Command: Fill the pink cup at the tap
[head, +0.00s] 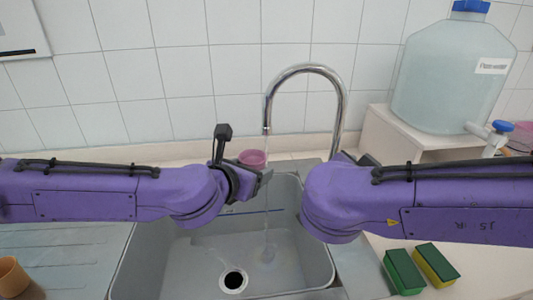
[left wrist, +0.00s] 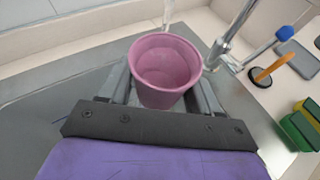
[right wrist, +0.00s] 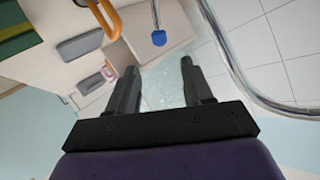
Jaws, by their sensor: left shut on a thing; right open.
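The pink cup (head: 253,158) is held upright over the back of the sink by my left gripper (head: 262,180). In the left wrist view the cup (left wrist: 165,72) sits between the two fingers, which are shut on it; its inside shows no clear water level. The tap (head: 340,95) is a tall chrome arch, and a thin water stream (head: 267,150) falls from its spout into the sink. The stream passes beside the cup's right side in the head view. My right gripper (right wrist: 158,90) is open and empty in the right wrist view; my own arm mostly hides it in the head view.
The grey sink (head: 200,262) has a dark drain at its bottom. A large water container (head: 455,70) with a blue cap stands on a ledge at right. Green and yellow sponges (head: 403,270) lie on the right counter. An orange cup (head: 12,277) stands at far left.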

